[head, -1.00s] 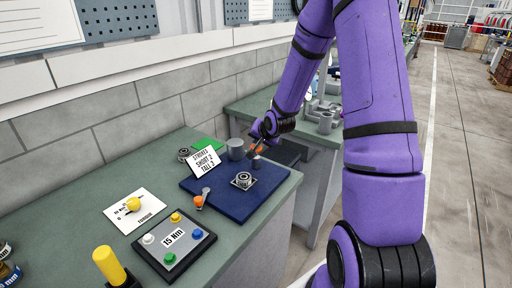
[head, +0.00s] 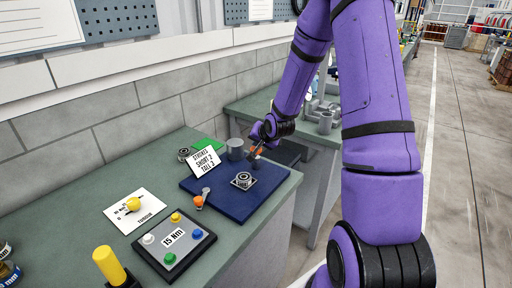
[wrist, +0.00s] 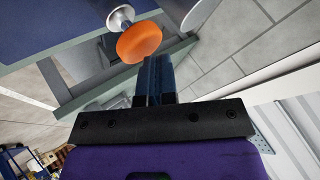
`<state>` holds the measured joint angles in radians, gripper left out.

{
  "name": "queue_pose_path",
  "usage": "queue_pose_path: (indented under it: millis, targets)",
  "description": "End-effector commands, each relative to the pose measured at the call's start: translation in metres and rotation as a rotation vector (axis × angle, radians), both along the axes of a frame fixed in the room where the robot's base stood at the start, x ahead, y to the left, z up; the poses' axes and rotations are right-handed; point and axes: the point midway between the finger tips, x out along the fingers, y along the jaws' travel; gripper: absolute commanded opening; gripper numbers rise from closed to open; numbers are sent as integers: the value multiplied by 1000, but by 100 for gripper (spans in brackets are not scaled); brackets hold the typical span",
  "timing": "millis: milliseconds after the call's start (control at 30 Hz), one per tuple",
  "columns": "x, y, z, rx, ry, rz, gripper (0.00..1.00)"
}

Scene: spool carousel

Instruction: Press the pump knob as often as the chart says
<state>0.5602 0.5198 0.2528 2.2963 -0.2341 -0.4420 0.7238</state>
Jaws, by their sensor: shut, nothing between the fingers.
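The chart, a white card (head: 205,161) reading "STROKES SHORT 2 TALL 3", leans at the back left of the blue mat (head: 228,207). An orange pump knob (wrist: 138,42) on a grey stem fills the upper middle of the wrist view. In the head view the orange knob (head: 258,149) is partly hidden by my gripper (head: 252,156). My gripper is shut and empty, and in the wrist view its dark fingertips (wrist: 157,60) are right at the knob's edge. I cannot tell whether they touch it.
A small orange part (head: 199,202) with a grey end, a bearing block (head: 242,181) and a grey cup (head: 235,149) are nearby. A button box (head: 174,240) reading "15 Nm" and a yellow-knobbed torque card (head: 133,205) stand at the front left.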

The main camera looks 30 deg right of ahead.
Motion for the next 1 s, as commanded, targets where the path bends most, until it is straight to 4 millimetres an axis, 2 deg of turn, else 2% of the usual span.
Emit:
queue_pose_path:
  millis: [1000]
  targets:
    - [-1, 0, -11, 1, 2, 1, 0]
